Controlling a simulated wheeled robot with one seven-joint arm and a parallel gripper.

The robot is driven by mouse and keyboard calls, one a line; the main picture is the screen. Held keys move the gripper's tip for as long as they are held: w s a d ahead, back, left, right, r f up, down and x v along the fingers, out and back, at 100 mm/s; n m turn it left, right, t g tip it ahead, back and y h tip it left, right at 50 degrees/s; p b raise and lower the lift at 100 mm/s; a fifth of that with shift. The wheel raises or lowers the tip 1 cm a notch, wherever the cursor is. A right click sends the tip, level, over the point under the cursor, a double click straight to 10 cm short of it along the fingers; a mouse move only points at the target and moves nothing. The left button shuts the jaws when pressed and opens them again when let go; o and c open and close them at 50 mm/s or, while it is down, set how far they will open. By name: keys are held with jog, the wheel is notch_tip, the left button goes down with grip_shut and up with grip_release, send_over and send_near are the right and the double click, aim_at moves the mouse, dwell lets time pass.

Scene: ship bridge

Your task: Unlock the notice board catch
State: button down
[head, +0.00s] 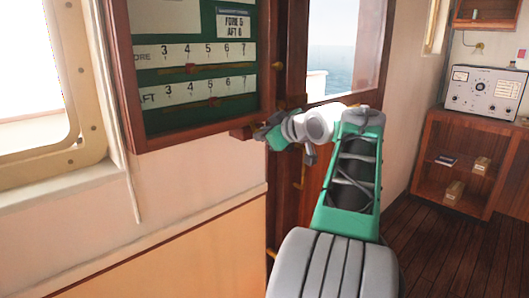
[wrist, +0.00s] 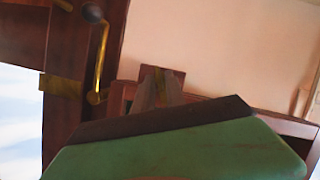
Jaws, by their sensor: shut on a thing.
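The notice board (head: 190,122) has a green face in a dark wooden frame and hangs on the wall at upper left in the head view. At its lower right corner is a small wooden block, the catch's mount (head: 240,133). In the wrist view the catch (wrist: 160,73) shows as a small wooden block with a dull brass-coloured part, beside the frame edge. My gripper (head: 262,134) is at this corner, its fingers (wrist: 158,92) shut on the catch. The fingers hide much of it, so I cannot tell which way it is turned.
A wooden door (head: 285,190) with a window stands just right of the board; its brass handle (wrist: 101,60) is close to my gripper in the wrist view. A window is at far left. A shelf cabinet (head: 425,160) with a grey instrument (head: 485,92) stands at right.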

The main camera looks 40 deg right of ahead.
jog(key=n+t+h+b, duration=0.1)
jog(key=n+b, duration=0.2)
jog(key=b, duration=0.4)
jog(key=n+t+h+b, duration=0.1)
jog(key=n+h+b, duration=0.1)
jog(key=b, duration=0.5)
jog(key=n+t+h+b, duration=0.1)
jog(key=n+b, duration=0.4)
jog(key=b, duration=0.3)
jog(key=shift+s+a+f, duration=0.15)
jog(key=shift+a+f, duration=0.2)
jog(key=shift+r+h, duration=0.2)
jog(key=shift+h, duration=0.1)
jog(key=c, duration=1.7)
grip_release()
jog(key=shift+f, duration=0.15)
jog(key=shift+c, duration=0.2)
jog(key=shift+o, duration=0.7)
jog(key=shift+w+d+f, duration=0.15)
jog(key=shift+w, duration=0.05)
jog(key=v, duration=0.8)
